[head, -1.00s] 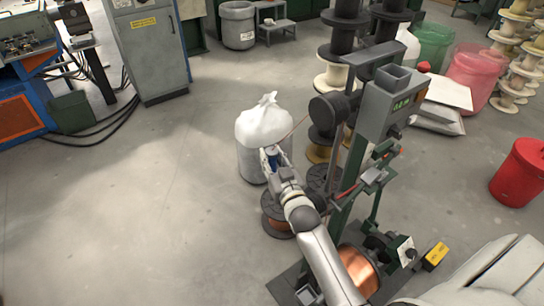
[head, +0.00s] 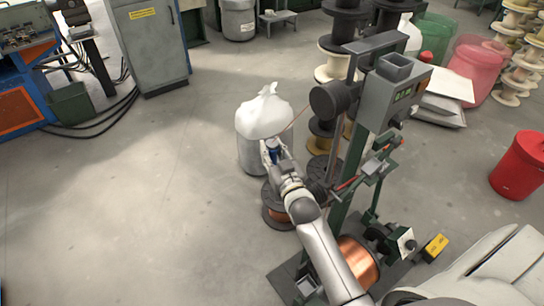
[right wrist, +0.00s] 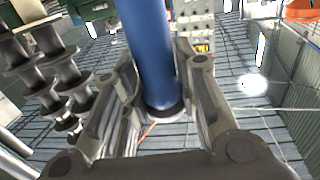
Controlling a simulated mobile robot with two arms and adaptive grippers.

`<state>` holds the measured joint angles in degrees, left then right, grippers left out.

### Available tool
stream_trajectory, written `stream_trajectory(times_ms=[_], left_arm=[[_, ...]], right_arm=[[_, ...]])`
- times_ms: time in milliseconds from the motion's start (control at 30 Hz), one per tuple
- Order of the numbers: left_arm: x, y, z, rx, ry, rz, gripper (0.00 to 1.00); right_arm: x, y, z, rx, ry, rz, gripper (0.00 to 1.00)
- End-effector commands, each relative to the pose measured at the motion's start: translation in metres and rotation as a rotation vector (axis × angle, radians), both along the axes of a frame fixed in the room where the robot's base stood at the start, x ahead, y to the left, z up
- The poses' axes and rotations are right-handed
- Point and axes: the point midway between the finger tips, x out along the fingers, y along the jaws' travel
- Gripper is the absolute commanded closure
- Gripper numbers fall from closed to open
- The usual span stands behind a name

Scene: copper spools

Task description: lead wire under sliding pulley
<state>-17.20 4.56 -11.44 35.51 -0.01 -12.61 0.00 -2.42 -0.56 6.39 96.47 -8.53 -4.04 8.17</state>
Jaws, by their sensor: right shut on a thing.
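My right gripper (head: 271,150) is shut on a blue cylindrical thing, which fills the middle of the right wrist view (right wrist: 150,50) between both fingers. A thin copper-coloured wire (head: 297,120) runs from near this gripper up to a dark round drum or pulley (head: 325,100) high on the machine. A thin orange strand also shows below the fingers in the right wrist view (right wrist: 148,131). The green-grey machine column (head: 378,105) carries a bracket (head: 373,168) partway down; I cannot tell which part is the sliding pulley. My left gripper is out of view.
A bin with a white bag (head: 264,115) stands just behind my right gripper. A copper spool (head: 357,262) sits at the machine's base, and another spool (head: 275,212) is partly hidden by my arm. A red bin (head: 519,165) is at right. Floor at left is clear.

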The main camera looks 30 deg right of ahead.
Motion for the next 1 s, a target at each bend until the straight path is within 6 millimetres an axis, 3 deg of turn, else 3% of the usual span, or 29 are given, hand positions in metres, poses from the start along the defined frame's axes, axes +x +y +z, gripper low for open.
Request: stream_trajectory(times_ms=[267,767,933,1000], left_arm=[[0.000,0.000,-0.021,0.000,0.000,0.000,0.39],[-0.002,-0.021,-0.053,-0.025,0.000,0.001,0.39],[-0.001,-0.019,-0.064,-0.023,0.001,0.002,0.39],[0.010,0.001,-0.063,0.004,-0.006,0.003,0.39]], right_arm=[[0.000,0.000,-0.029,0.001,-0.001,0.000,1.00],[0.000,0.000,-0.074,0.001,0.000,-0.001,1.00],[0.000,0.000,-0.089,0.000,-0.001,0.000,1.00],[0.000,0.000,-0.091,0.000,-0.002,0.000,1.00]])
